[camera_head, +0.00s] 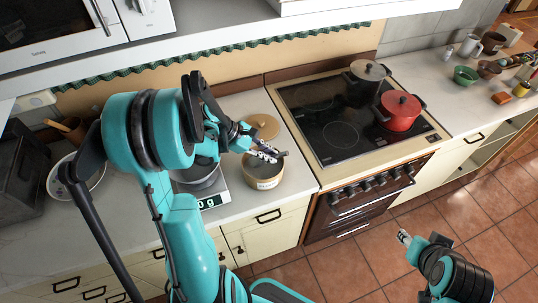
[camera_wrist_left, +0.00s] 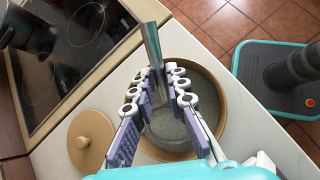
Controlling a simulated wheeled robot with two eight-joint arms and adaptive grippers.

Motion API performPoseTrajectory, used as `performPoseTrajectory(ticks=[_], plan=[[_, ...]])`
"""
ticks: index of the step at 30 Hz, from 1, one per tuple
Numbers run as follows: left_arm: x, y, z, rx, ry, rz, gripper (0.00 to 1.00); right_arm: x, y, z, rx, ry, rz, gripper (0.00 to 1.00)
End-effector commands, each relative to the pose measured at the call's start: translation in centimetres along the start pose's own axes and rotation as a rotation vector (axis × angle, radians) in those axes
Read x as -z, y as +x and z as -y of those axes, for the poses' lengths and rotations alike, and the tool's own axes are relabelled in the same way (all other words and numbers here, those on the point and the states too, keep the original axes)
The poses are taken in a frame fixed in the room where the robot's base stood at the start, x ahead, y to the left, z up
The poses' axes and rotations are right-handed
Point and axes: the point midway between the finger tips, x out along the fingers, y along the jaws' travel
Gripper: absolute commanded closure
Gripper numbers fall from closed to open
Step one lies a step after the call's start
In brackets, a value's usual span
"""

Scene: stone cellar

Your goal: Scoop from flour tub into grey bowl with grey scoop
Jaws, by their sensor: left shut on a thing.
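The flour tub (camera_head: 264,184) is a round tan container with a label, open on the counter just left of the stove; its rim also shows in the left wrist view (camera_wrist_left: 223,112). Its contents look grey. My left gripper (camera_head: 270,154) is above the tub, its fingers shut on the grey scoop (camera_wrist_left: 151,46), whose handle sticks up between them. The scoop's lower end is hard to tell from the grey contents. The grey bowl (camera_head: 199,182) stands left of the tub on a scale, partly hidden by my left arm. My right gripper (camera_head: 404,237) is over the floor, away from the counter.
The scale (camera_head: 220,190) reads 0 g. The tan lid (camera_head: 264,126) lies behind the tub. A black pot (camera_head: 366,82) and a red pot (camera_head: 400,110) stand on the stove to the right. A pale dish (camera_head: 88,176) is at the left. Cabinets and a shelf hang above.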

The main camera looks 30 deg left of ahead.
Motion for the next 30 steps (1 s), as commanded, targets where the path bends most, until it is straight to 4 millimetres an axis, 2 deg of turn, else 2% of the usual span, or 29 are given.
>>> performPoseTrajectory(ticks=[21,30], plan=[[-3.8,-4.0,-0.9,0.0,0.0,0.0,1.0,2.4,-3.3,0.0,0.0,0.0,0.0,0.6],[-4.0,-4.2,-0.9,0.0,0.0,0.0,1.0,2.5,-3.4,0.0,0.0,0.0,0.0,0.6]])
